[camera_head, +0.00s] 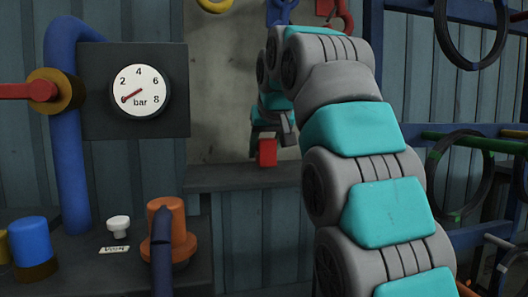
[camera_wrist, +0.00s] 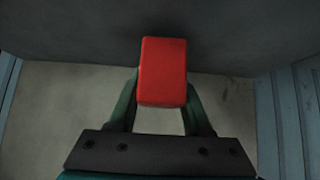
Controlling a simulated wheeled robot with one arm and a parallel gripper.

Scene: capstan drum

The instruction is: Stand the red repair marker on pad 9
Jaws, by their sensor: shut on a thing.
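The red repair marker (camera_head: 266,152) is a small red block in front of the grey recess, at the level of its sill. It also shows in the wrist view (camera_wrist: 163,70) as an upright red block. My gripper (camera_head: 268,137) is shut on it, and in the wrist view my gripper (camera_wrist: 162,98) has one finger on each side of the block. I cannot tell whether the marker touches the sill. I cannot make out pad 9 or any pad number in either view.
A dark sill (camera_head: 235,178) runs below the grey recess (camera_head: 222,95). A bar gauge (camera_head: 139,90) and blue pipe (camera_head: 68,150) stand at left. A bench holds an orange fitting (camera_head: 172,228) and a blue cylinder (camera_head: 32,243). Hooks hang above the recess; a blue rack (camera_head: 458,133) holds rings at right.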

